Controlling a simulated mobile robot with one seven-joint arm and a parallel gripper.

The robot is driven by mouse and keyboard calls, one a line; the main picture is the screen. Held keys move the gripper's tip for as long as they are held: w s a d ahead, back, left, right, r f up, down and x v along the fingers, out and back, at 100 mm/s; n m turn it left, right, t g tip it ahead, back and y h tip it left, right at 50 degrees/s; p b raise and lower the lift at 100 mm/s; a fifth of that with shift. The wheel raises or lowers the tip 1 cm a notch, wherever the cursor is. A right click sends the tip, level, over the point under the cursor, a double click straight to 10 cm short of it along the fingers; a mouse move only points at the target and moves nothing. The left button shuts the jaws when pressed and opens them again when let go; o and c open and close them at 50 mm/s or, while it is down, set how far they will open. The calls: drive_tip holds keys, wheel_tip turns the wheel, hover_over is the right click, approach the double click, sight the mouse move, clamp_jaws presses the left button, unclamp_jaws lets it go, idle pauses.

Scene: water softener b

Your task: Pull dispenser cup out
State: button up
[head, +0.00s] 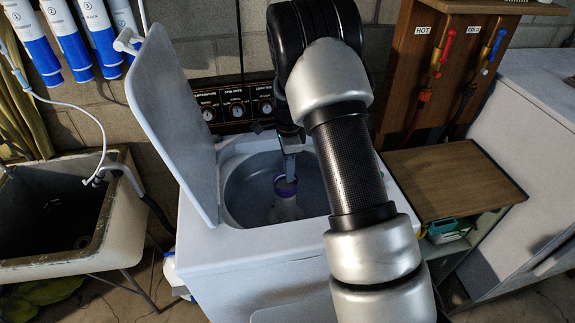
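The dispenser cup (285,188) shows as a purple ring on top of the pale agitator post (286,209) inside the tub of a white top-loading washer (255,262). The washer's lid (172,120) stands open at the left. My arm reaches over the washer from the right. My gripper (289,172) points down over the tub, with its tip at the cup's rim. The picture is too small to tell whether the fingers touch or grip the cup. The cup appears seated on the post. My arm covers the right part of the tub opening.
The control panel with dials (237,104) is behind the tub. A utility sink (60,220) stands at left, with a hose running to it. A wooden shelf unit (455,182) and hot and cold taps (445,50) are at right.

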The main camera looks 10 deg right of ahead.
sight(289, 187)
wheel_tip(289, 187, down, 8)
drive_tip(key=b, duration=0.4)
drive_tip(key=shift+b, duration=0.3)
drive_tip(key=shift+r+p, duration=0.3)
drive_tip(key=c, duration=0.3)
clamp_jaws()
drive_tip(key=shift+r, duration=0.15)
drive_tip(key=shift+s+r+p, duration=0.1)
drive_tip(key=shift+r+p, duration=0.2)
drive_tip(key=shift+r, duration=0.15)
drive_tip(key=shift+r+p, duration=1.7)
drive_tip(key=shift+r, duration=1.25)
